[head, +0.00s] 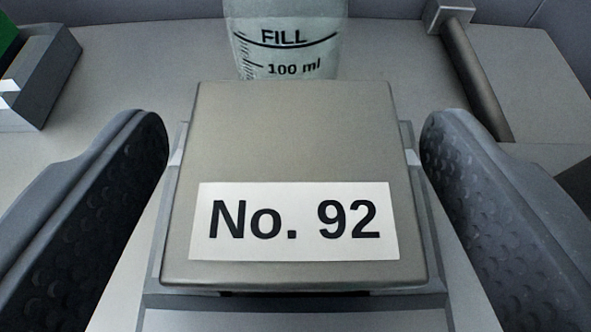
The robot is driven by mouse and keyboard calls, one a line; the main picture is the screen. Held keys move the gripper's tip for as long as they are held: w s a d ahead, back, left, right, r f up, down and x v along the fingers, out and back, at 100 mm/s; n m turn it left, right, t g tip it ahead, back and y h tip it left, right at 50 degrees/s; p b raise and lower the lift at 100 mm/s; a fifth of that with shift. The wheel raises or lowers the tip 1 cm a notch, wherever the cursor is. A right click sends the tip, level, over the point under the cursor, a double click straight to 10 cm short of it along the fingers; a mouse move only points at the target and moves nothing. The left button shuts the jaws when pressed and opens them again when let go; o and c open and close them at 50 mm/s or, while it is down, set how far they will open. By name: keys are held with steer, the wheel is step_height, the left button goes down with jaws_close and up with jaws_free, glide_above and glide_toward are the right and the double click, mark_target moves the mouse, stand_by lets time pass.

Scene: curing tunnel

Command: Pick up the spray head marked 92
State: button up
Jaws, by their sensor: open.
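The spray head marked 92 (293,135) is a metallic grey-beige block with a white label reading "No. 92" on its near part. It sits on a grey stand or holder (295,300) whose edges show around it. My gripper (294,140) is open, with one dark, dimpled finger on each side of the block. A gap shows between each finger and the block, so neither finger appears to touch it.
A clear beaker (287,45) marked "FILL" and "100 ml" stands right behind the block. A dark rod with a bracket (475,75) is at the back right. A grey block with a green part (40,75) is at the left. Pale surface lies between them.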

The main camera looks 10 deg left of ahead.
steer(key=c, duration=1.4)
steer(key=shift+r, duration=0.1)
